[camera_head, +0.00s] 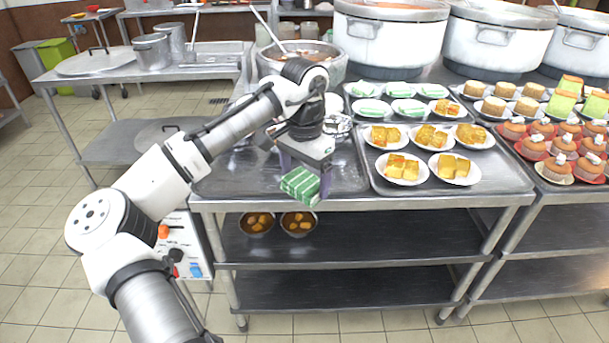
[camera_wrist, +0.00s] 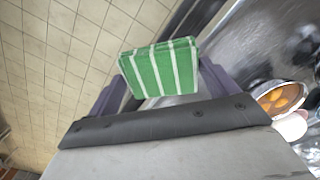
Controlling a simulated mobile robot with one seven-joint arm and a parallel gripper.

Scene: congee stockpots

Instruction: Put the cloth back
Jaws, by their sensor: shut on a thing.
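The cloth (camera_head: 301,186) is a folded green block with white stripes. My gripper (camera_head: 305,178) is shut on it, with a purple finger on each side, and holds it at the front edge of the steel table, left of the plated food. In the wrist view the cloth (camera_wrist: 160,68) sits between the two fingers, its striped face toward the camera. I cannot tell whether its underside touches the table edge. No marked place for the cloth can be made out.
A tray (camera_head: 375,185) of plated food stands right of my gripper. Large white pots (camera_head: 390,40) stand behind. Two bowls (camera_head: 257,224) sit on the shelf below. The steel tabletop (camera_head: 225,175) left of the cloth looks bare, partly behind my arm.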

